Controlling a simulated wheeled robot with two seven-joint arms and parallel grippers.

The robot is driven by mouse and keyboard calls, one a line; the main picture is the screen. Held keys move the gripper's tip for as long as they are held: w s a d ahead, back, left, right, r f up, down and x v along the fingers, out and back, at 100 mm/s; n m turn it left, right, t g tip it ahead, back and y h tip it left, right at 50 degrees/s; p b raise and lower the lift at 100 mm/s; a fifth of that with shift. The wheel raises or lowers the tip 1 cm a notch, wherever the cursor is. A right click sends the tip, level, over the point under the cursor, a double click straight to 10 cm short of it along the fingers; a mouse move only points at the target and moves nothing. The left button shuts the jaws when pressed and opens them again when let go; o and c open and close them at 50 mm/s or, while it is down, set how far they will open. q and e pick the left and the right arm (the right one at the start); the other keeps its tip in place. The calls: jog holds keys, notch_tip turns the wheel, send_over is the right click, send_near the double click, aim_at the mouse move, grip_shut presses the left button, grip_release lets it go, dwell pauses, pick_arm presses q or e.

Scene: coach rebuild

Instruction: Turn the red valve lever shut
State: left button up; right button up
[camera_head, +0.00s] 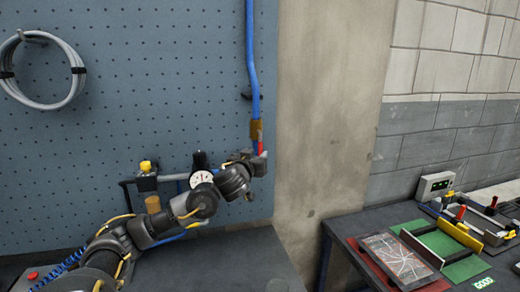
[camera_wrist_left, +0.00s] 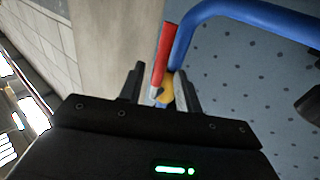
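The red valve lever (camera_head: 261,147) sits at the brass valve (camera_head: 256,129) on the vertical blue pipe (camera_head: 252,60) by the pegboard's right edge. My left gripper (camera_head: 260,163) is at the lever, just below the valve. In the left wrist view the red lever (camera_wrist_left: 164,50) passes between the spread fingers of my left gripper (camera_wrist_left: 158,72). Gaps show beside the lever, so the fingers are open around it. The brass body (camera_wrist_left: 167,88) is partly hidden by the right finger, beside the blue pipe (camera_wrist_left: 205,22). My right gripper is not in view.
A round gauge (camera_head: 200,179) and a yellow-topped fitting (camera_head: 147,168) stand close behind my left arm. A coiled grey hose (camera_head: 45,70) hangs at upper left. A bench (camera_head: 350,226) with a green fixture board (camera_head: 455,262) is at lower right. The concrete pillar (camera_head: 325,110) is bare.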

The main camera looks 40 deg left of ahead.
aim_at(260, 152)
pick_arm(q)
jog(key=p+x, duration=0.1)
jog(key=x, duration=0.3)
jog(key=shift+w+a, duration=0.15)
jog(key=shift+w, duration=0.25)
grip_shut()
jog(key=shift+a, duration=0.15)
